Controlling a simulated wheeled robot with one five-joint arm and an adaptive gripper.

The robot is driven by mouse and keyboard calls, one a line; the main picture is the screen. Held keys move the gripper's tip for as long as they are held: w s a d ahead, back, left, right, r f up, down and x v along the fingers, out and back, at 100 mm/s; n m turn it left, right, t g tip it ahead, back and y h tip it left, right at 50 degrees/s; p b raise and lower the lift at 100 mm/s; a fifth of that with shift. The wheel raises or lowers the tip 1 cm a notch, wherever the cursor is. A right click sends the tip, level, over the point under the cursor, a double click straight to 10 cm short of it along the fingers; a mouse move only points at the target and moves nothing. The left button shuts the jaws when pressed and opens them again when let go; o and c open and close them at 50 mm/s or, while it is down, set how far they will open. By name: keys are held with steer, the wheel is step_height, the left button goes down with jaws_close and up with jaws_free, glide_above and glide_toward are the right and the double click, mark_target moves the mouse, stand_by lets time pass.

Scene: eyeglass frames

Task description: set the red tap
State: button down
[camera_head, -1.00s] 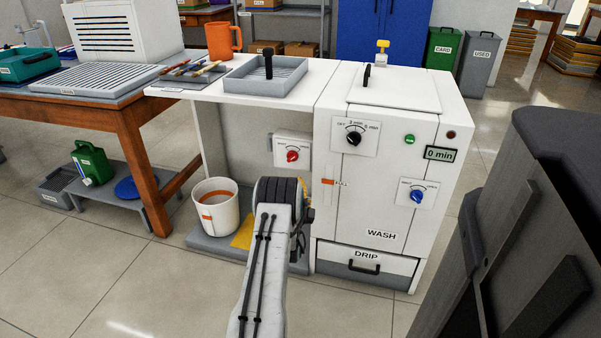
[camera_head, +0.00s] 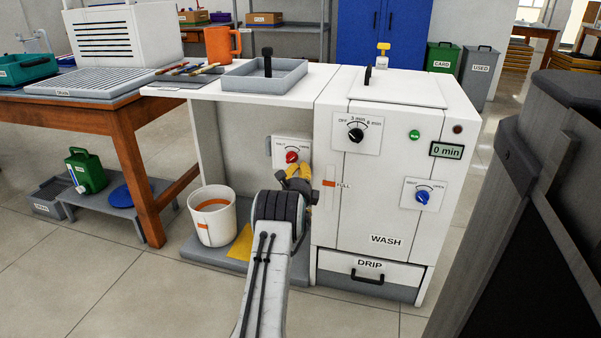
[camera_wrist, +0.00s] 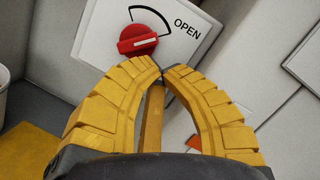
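The red tap (camera_head: 292,156) sits on a white plate (camera_head: 284,145) marked SHUT and OPEN, on the recessed panel left of the wash cabinet. In the wrist view the red tap (camera_wrist: 138,40) is a round knob with a white bar pointing right. A black arc and the word OPEN lie up and right of it. My gripper (camera_head: 296,166) has yellow ribbed fingers and is just below and right of the tap. In the wrist view my gripper (camera_wrist: 163,72) has its fingertips together, with nothing seen between them. They appear apart from the tap.
The wash cabinet (camera_head: 385,190) stands close on the right, with a black dial (camera_head: 356,134) and a blue tap (camera_head: 422,197). A white bucket (camera_head: 212,220) stands below left on a grey base. A worktop with a grey tray (camera_head: 265,80) overhangs the tap.

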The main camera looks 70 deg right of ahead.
steer(key=shift+x, duration=0.85)
steer(key=shift+a+r, duration=0.1)
steer(key=shift+r, duration=0.05)
